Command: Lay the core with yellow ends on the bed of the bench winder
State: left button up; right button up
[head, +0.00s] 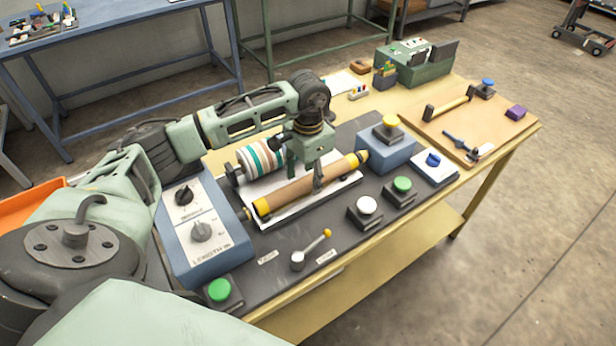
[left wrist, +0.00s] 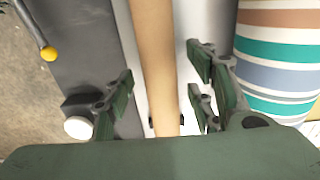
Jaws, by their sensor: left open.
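The brown core with yellow ends (head: 290,192) lies lengthwise over the pale bed (head: 345,186) of the bench winder, one yellow end toward the control box and the other toward the blue block. My left gripper (head: 306,178) is over the middle of the core, pointing down and open. In the left wrist view the core (left wrist: 155,60) runs between the spread fingers of the left gripper (left wrist: 165,95), with gaps on both sides. The yellow ends are outside that view. My right gripper is not in view.
A striped roll (head: 262,160) lies behind the core. The blue control box (head: 203,235) with knobs stands at left. A lever with a yellow knob (head: 326,233), a white button (head: 367,205) and a green button (head: 402,184) are in front. A blue block with a yellow button (head: 385,150) stands at right.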

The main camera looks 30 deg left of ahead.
aim_at(308, 178)
pick_arm(q)
notch_tip(308, 178, up, 11)
jog(key=b, duration=0.2)
dwell(0.6)
